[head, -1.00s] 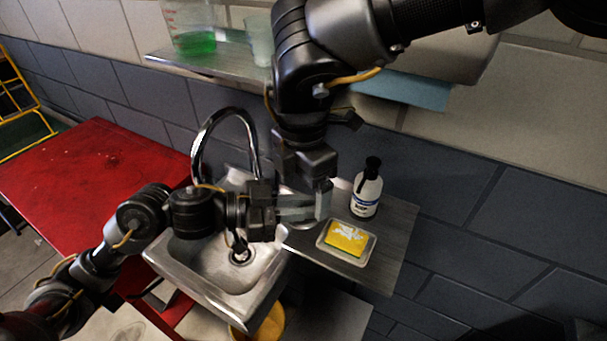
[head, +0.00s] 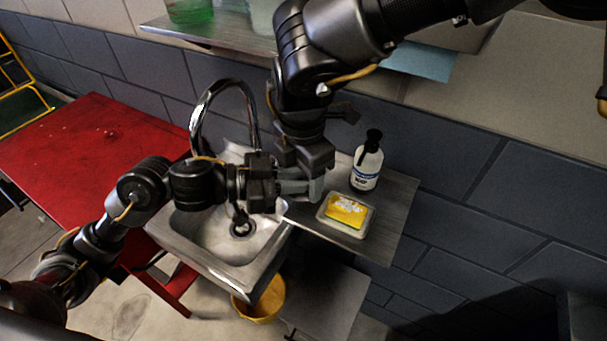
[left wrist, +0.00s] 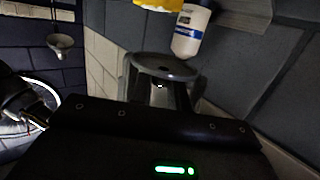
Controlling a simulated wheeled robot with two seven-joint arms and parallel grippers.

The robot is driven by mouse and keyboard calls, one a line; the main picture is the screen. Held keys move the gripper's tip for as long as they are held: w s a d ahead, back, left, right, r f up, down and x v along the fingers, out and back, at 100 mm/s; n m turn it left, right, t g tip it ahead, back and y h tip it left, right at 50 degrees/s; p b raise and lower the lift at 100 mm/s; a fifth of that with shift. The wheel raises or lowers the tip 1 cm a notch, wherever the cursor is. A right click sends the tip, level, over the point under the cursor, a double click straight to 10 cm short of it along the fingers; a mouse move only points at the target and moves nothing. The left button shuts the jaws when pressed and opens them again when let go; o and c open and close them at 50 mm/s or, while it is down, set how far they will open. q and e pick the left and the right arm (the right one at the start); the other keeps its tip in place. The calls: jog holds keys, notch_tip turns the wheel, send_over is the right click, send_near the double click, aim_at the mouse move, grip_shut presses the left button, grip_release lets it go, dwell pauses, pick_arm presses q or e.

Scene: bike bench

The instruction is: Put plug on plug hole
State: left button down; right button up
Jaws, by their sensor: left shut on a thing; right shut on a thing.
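A dark round plug (left wrist: 165,68) shows at the fingertips of my left gripper in the left wrist view. In the head view the left gripper (head: 297,187) comes in from the left and is shut. My right gripper (head: 317,183) reaches down from above and is shut, its fingers meeting the left fingers. The plug is largely hidden there by the fingers, so both grippers appear closed on it. The plug hole (head: 242,229) is a dark round drain in the floor of the metal sink (head: 212,262). It is uncovered, left of and below the grippers.
A curved chrome tap (head: 222,85) arches over the sink. On the side shelf (head: 393,215) stand a white bottle (head: 367,168) and a dish (head: 330,226) with a yellow sponge (head: 346,211). A red table (head: 80,160) is left, a yellow bucket (head: 262,303) below.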

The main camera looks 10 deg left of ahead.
pick_arm(q)
jog(key=c, duration=1.3)
grip_release()
jog(key=shift+w, duration=0.1)
jog(key=shift+o, duration=0.2)
jog(key=v, duration=1.2)
